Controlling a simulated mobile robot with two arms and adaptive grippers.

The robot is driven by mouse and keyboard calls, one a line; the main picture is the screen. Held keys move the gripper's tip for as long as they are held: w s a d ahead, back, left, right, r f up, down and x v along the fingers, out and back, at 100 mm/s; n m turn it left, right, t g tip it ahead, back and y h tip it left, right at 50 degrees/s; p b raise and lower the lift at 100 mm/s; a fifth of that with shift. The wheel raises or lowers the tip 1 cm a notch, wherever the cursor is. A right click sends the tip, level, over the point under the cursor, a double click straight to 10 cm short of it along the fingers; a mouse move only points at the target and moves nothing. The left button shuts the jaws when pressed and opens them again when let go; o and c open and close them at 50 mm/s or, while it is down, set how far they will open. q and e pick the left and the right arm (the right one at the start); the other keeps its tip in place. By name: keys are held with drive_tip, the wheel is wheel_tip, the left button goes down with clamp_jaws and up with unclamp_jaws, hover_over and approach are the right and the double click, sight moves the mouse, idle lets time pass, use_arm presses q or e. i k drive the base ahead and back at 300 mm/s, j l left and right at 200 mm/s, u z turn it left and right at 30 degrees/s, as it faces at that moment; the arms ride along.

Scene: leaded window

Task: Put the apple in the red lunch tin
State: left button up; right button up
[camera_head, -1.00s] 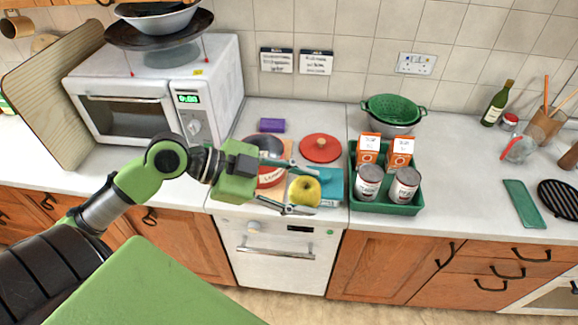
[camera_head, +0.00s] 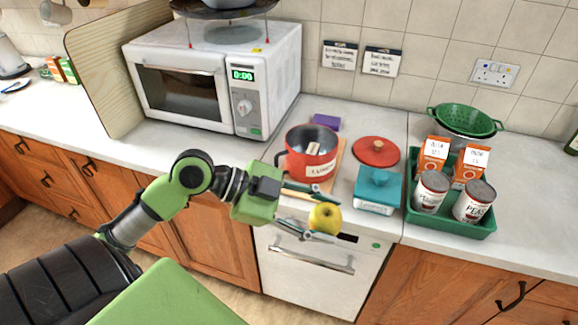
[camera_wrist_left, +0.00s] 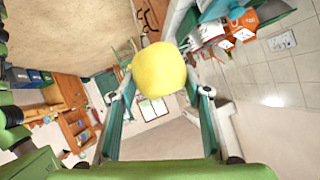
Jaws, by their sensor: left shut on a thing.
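A yellow-green apple (camera_head: 325,218) is held between the fingers of my left gripper (camera_head: 313,214), in front of the counter's edge by the white appliance. In the left wrist view the apple (camera_wrist_left: 159,70) sits between the two fingers (camera_wrist_left: 162,100). My right gripper is out of view.
A teal lidded box (camera_head: 377,190) stands right of the tin, near the counter edge. A green tray (camera_head: 446,222) holds cans and cartons, with a green colander (camera_head: 465,120) behind. A purple block (camera_head: 326,121) lies behind the tin. A microwave (camera_head: 213,80) stands left.

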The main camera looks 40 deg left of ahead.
sight(301, 157)
drive_tip(key=i+l+u, duration=0.1)
drive_tip(key=u, duration=0.3)
drive_tip(key=i+l+u, duration=0.1)
drive_tip(key=u, duration=0.25)
drive_tip(key=l+u, duration=0.4)
drive_tip(key=i+l+u, duration=0.1)
drive_tip(key=u, duration=0.3)
drive_tip(key=l+u, duration=0.3)
drive_tip(key=l, duration=1.4)
